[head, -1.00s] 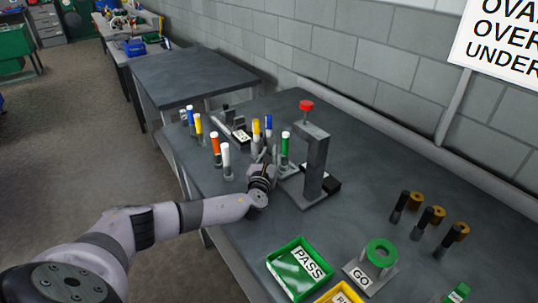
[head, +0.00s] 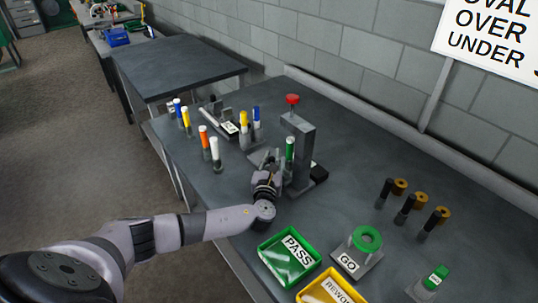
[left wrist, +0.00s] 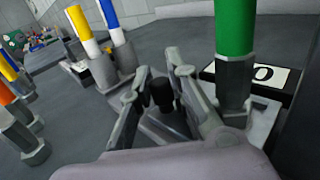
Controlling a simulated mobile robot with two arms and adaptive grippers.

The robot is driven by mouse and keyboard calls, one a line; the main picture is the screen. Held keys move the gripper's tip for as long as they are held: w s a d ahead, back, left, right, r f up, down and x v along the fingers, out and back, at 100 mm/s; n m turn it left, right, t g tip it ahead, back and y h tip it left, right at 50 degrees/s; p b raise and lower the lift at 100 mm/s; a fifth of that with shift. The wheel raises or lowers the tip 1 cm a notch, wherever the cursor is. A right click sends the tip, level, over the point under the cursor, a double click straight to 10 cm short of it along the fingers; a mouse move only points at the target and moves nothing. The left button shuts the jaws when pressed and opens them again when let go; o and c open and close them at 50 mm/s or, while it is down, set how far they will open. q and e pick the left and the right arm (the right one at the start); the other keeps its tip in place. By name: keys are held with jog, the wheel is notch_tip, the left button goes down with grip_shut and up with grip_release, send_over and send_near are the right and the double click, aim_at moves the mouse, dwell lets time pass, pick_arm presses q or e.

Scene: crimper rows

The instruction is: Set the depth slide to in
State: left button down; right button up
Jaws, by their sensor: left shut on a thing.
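The grey crimper press (head: 301,160) stands on the bench with a red knob (head: 292,99) on top. A green-topped piece (head: 290,148) stands upright against the near side of its column; it also shows in the left wrist view (left wrist: 234,45). My left gripper (head: 265,163) is low beside the press, left of the green-topped piece. In the left wrist view its fingers (left wrist: 161,85) close around a small black knob (left wrist: 162,96), apparently on the depth slide. The slide's body is mostly hidden by the fingers. My right gripper is not in view.
Orange (head: 203,140) and white-topped pieces (head: 214,152) stand left of the gripper, yellow and blue ones behind. A green PASS tray (head: 289,257), yellow tray (head: 332,290) and GO gauge (head: 362,250) are at the front. Several dark pins (head: 405,208) stand right.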

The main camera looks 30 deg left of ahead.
pick_arm(q)
jog(key=shift+s+d+f, duration=0.1)
jog(key=shift+d+f, duration=0.05)
jog(key=shift+d, duration=0.05)
jog(key=c, duration=1.9)
grip_release()
jog(key=shift+o, duration=0.5)
jog(key=shift+d, duration=0.1)
jog(key=shift+r, duration=0.35)
notch_tip(320, 180, up, 10)
jog(key=shift+f, duration=0.2)
jog(key=shift+f, duration=0.1)
